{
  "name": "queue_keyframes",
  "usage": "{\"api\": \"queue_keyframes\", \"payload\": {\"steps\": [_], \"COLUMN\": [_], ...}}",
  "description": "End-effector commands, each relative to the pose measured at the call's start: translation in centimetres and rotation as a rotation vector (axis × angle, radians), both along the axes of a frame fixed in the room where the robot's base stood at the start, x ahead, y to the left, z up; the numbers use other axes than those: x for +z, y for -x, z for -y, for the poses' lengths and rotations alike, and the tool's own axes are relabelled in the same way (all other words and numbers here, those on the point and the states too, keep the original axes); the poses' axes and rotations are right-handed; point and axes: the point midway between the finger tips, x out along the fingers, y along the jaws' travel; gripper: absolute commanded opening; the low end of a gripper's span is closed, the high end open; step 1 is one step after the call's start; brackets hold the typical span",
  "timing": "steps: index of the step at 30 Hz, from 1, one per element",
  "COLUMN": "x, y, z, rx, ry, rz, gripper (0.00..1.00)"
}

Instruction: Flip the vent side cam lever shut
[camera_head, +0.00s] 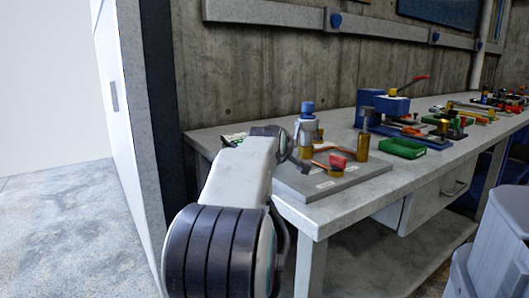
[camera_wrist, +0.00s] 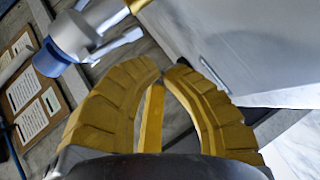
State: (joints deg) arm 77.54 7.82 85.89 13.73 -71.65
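A silver fitting with a blue cap (camera_head: 307,122) stands on the grey plate (camera_head: 330,185) at the near end of the bench. In the wrist view the fitting (camera_wrist: 92,32) is at the upper left, with its blue cap at its lower left. A silver lever (camera_wrist: 118,45) sticks out from its side. I cannot tell whether it is the vent side one. My gripper (camera_wrist: 164,72) has yellow fingers whose tips come together just below and right of the lever, apart from it in the picture. Nothing shows held.
A brass cylinder (camera_head: 363,142) and a red-handled part (camera_head: 337,162) stand on the plate. Farther right are a green tray (camera_head: 402,148) and a blue press (camera_head: 382,108). A pale box-like surface (camera_wrist: 245,50) fills the wrist view's upper right. Open floor (camera_head: 70,230) lies left.

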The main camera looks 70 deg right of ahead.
Motion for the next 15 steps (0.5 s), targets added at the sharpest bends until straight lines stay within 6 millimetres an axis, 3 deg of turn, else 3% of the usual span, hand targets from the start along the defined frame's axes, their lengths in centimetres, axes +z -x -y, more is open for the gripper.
{"api": "queue_keyframes", "payload": {"steps": [8,15], "x": [0.5,1.1], "y": [0.2,0.8], "z": [-1.8,-4.7], "rx": [0.002,0.005], "ry": [0.0,0.002], "rz": [0.0,0.001], "gripper": [0.0,0.0]}}
